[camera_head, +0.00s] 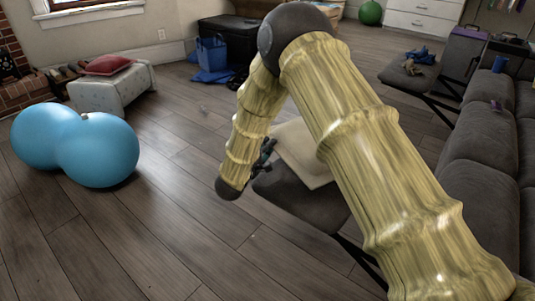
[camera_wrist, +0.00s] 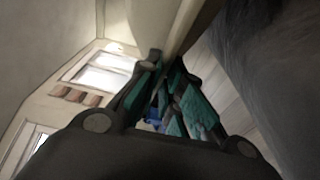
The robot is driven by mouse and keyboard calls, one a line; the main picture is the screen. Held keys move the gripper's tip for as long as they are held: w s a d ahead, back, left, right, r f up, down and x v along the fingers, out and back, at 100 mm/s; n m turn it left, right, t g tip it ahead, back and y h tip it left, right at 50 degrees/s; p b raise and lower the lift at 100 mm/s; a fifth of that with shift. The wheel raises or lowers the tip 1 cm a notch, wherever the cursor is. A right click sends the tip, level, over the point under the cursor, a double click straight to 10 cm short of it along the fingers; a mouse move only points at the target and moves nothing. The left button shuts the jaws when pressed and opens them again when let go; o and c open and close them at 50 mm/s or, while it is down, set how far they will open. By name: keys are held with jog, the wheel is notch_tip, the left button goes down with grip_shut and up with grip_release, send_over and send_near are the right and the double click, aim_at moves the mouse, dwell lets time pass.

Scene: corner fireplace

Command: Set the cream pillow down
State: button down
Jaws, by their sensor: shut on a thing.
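The cream pillow (camera_head: 300,150) shows in the head view between my forearm and upper arm, over a low dark padded seat (camera_head: 290,196). My upper arm hides its right part. My gripper (camera_head: 266,152) is at the pillow's left edge, reaching sideways, and is shut on it. In the wrist view the pillow (camera_wrist: 168,22) is a pale strip running up from the fingertips of my gripper (camera_wrist: 163,60). A dark grey surface (camera_wrist: 268,70) is close on the right there. I cannot tell whether the pillow touches the seat.
A grey sofa (camera_head: 480,150) lines the right side. A blue peanut-shaped ball (camera_head: 75,145) stands at left. Behind it are a pale ottoman (camera_head: 105,92) with a red pillow (camera_head: 107,64). A second dark seat (camera_head: 405,78) holds small items. The wooden floor (camera_head: 190,200) between is clear.

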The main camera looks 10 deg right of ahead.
notch_tip(320, 180, down, 2)
jog(key=shift+f+b, duration=0.15)
jog(key=shift+b, duration=0.25)
jog(key=c, duration=1.6)
grip_release()
jog(key=shift+f, duration=0.1)
jog(key=p+v, duration=0.4)
jog(key=v, duration=0.6)
jog(key=shift+s+a, duration=0.2)
jog(key=shift+a, duration=0.05)
jog(key=shift+s+a+p, duration=0.35)
jog(key=shift+s+a, duration=0.05)
jog(key=shift+s, duration=0.2)
